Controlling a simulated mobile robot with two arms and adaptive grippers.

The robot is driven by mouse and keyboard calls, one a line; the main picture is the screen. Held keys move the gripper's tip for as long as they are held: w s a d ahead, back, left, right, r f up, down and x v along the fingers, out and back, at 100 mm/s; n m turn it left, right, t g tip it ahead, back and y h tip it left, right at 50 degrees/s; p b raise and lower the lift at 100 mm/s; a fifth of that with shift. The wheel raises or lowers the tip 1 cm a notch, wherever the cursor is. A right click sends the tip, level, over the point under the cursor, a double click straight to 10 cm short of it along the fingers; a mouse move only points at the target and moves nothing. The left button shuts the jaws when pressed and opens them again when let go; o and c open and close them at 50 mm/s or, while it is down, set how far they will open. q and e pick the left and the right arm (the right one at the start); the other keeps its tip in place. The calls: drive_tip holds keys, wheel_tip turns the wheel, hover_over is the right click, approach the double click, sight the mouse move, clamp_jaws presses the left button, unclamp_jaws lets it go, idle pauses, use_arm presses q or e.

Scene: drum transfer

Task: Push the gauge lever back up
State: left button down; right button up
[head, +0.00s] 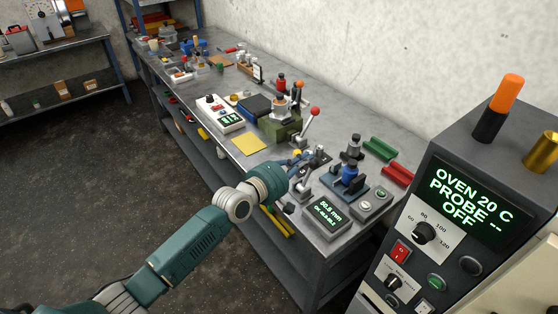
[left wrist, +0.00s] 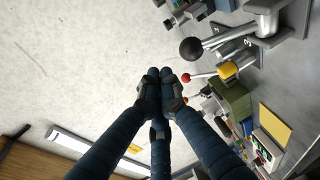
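The gauge (head: 327,212) stands near the bench's front edge, its green display reading about 50.8 mm. A metal post (head: 301,188) is beside it, and a black knob (head: 288,208) shows low at its front. In the left wrist view a black ball knob (left wrist: 191,49) sits on a thick metal lever (left wrist: 228,38), beside the fingers and apart from them. I cannot tell for sure that both knobs are one. My left gripper (head: 299,161) is over the bench just behind the post, partly hidden by my wrist. In the left wrist view its fingers (left wrist: 160,75) are together and empty. My right gripper is out of view.
A green press (head: 282,127) with a red-ball lever (head: 315,111) stands behind my gripper. A blue fixture (head: 346,182) and a button box (head: 371,203) are to the right. The oven panel (head: 468,204) fills the right foreground. A yellow pad (head: 249,144) lies flat.

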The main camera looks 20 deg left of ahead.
use_arm(q)
drive_tip(key=s+a+r+b, duration=0.1)
drive_tip(key=s+a+r, duration=0.2)
drive_tip(key=s+r, duration=0.2)
drive_tip(key=shift+s+a+r, duration=0.15)
drive_tip(key=shift+s+r, duration=0.2)
drive_tip(key=shift+s, duration=0.7)
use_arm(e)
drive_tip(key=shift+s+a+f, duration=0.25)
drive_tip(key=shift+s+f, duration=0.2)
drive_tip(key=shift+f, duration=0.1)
